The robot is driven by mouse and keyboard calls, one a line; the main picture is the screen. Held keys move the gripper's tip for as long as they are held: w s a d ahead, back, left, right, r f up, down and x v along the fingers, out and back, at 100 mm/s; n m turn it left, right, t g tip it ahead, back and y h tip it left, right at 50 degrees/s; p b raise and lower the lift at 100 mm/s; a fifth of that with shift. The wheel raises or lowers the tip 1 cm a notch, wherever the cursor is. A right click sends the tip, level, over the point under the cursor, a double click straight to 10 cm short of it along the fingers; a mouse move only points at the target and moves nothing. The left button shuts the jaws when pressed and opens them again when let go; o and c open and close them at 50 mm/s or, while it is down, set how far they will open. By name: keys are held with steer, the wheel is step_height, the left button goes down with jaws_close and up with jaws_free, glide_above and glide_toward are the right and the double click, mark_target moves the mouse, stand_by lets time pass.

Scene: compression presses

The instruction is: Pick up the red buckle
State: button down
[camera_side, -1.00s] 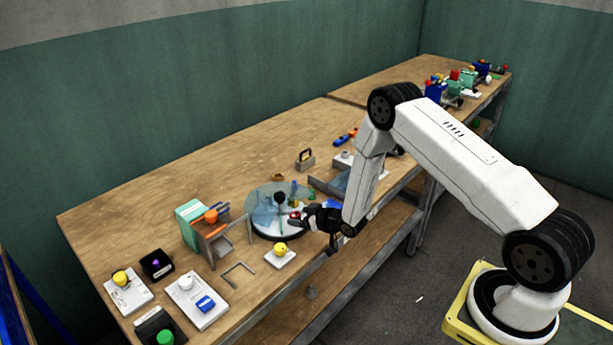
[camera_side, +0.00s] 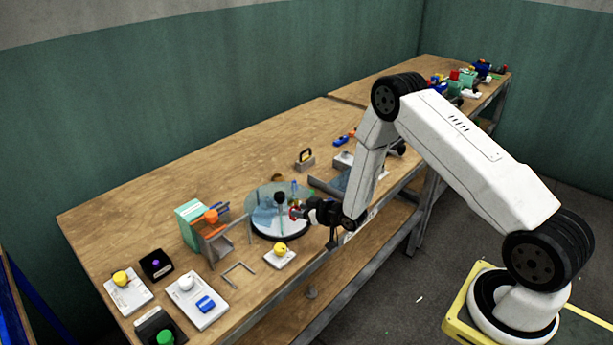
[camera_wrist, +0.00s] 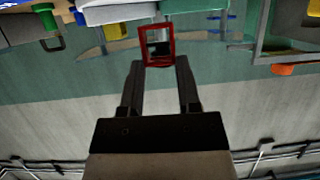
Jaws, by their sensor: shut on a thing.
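The red buckle (camera_wrist: 172,47) is a small rectangular frame with an open middle. In the wrist view it sits between the two dark fingertips of my gripper (camera_wrist: 159,72). My gripper is shut on it. In the side view my gripper (camera_side: 301,212) is at the front edge of the round turntable with the clear disc (camera_side: 262,198), and the red buckle (camera_side: 293,212) shows as a small red spot at its tips. The buckle appears raised above the turntable, but the exact gap is hard to tell.
A white block with a yellow knob (camera_side: 279,250) stands in front of the turntable. An orange-and-grey press (camera_side: 213,230) stands to its left. A blue-grey tray (camera_side: 333,185) lies behind my gripper. Bare wood (camera_side: 130,220) is free at the back left.

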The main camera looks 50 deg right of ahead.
steer(key=s+a+r, duration=0.2)
steer(key=s+r, duration=0.9)
steer(key=s, duration=0.3)
stand_by(0.7)
steer(key=s+d+f, duration=0.1)
steer(key=s+d, duration=0.1)
steer(key=d, duration=0.9)
steer(key=shift+s+f+m+h, duration=0.25)
steer(key=shift+s+m+h, duration=0.05)
steer(key=shift+s+h, duration=0.1)
